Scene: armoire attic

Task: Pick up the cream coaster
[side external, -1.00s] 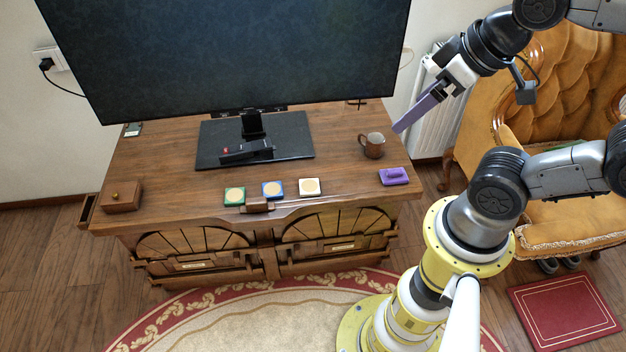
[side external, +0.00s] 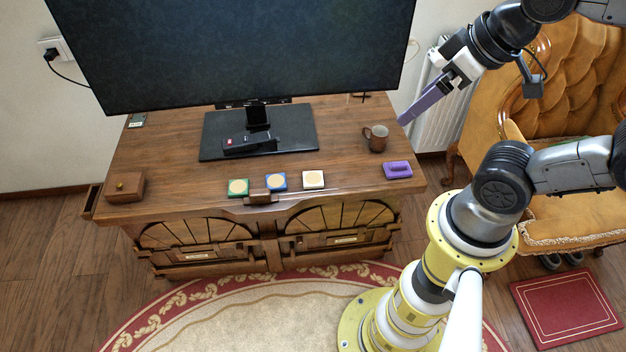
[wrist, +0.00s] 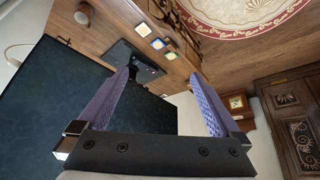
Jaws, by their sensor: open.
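The cream coaster (side external: 313,179) lies flat near the front edge of the wooden cabinet top, right of the blue coaster (side external: 276,181) and green coaster (side external: 238,187). In the wrist view the cream coaster (wrist: 142,29) appears small near the top, the end of the row closest to the mug. My gripper (side external: 424,104) has long purple fingers and hangs in the air beyond the cabinet's right end, up and to the right of the coaster and well apart from it. In the wrist view my gripper (wrist: 161,80) is open, with nothing between its fingers.
A large monitor (side external: 235,50) stands at the back on a black base (side external: 290,139). A brown mug (side external: 376,138) and a purple block-like item (side external: 397,170) sit right of the coasters. A small wooden box (side external: 126,187) is at the left. An orange armchair (side external: 560,105) stands at right.

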